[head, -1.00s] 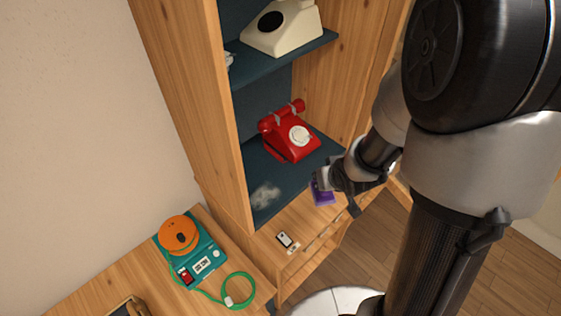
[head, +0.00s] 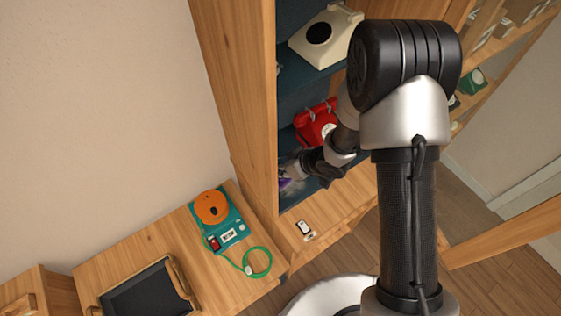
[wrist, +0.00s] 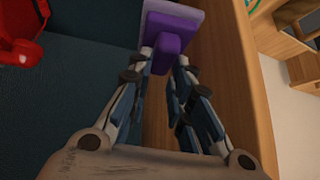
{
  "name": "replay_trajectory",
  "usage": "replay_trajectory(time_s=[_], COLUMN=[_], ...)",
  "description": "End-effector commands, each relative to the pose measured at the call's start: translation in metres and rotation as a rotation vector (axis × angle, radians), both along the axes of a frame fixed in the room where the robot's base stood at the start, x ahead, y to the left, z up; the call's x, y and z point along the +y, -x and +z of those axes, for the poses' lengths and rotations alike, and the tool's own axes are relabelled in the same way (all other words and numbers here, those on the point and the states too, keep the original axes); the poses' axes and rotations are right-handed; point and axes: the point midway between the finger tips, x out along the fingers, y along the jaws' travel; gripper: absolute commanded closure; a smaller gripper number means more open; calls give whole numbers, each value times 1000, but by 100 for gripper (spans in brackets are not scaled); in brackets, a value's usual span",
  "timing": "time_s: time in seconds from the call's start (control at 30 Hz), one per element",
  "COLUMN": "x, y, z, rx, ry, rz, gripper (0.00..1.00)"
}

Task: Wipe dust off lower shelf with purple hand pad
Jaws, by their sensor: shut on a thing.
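My gripper (head: 291,174) is shut on the purple hand pad (head: 284,184), inside the lower shelf at its left end. In the wrist view the fingers (wrist: 166,62) clasp the pad's dark purple handle, and its paler base (wrist: 180,20) lies beyond them, close to the wooden side panel (wrist: 228,70). I cannot tell whether the base touches the shelf. The teal lower shelf (wrist: 75,95) looks clear of dust where the wrist view shows it. In the head view my gripper and the side panel hide most of its left end, and no dust patch is distinguishable.
A red dial phone (head: 312,126) stands on the lower shelf behind my arm. A cream phone (head: 322,36) is on the shelf above. A teal device with an orange top (head: 212,206) and a black tray (head: 150,290) sit on the left counter. A small white item (head: 304,228) lies below the shelf.

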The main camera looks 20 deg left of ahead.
Motion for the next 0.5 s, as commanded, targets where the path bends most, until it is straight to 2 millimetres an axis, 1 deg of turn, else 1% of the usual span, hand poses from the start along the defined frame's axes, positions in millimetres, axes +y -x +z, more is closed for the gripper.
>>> replay_trajectory(time_s=[0.17, 0.5], x=[3, 3], y=[2, 2], z=[-8, -44], rx=[3, 2], ry=[-2, -1], rz=[12, 10], gripper=[100, 100])
